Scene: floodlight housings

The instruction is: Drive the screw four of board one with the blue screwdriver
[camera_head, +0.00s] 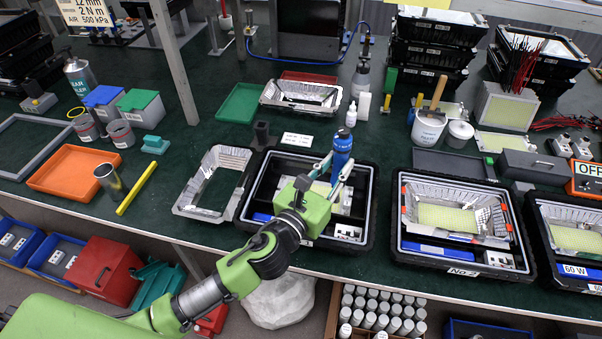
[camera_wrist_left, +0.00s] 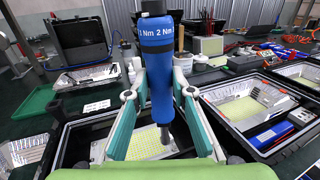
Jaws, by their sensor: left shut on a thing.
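My left gripper (camera_head: 334,178) is shut on the blue screwdriver (camera_head: 342,148) and holds it upright over a black housing tray (camera_head: 372,205). In the left wrist view the screwdriver (camera_wrist_left: 159,65) stands between the two fingers (camera_wrist_left: 158,95), with "2 Nm" printed on its blue body. Its dark shaft points down at a pale yellow LED board (camera_wrist_left: 150,143) in the tray. That board shows partly beside the gripper in the head view. I cannot tell whether the tip touches a screw. No single screw can be made out. My right gripper is not in view.
A second housing tray labelled NO.2 (camera_head: 478,270) stands just to the right, with another tray beyond it. An empty metal frame (camera_head: 215,183) lies to the left. An orange tray (camera_head: 75,169) and a yellow stick (camera_head: 137,188) lie further left. A white bottle (camera_head: 351,115) stands behind.

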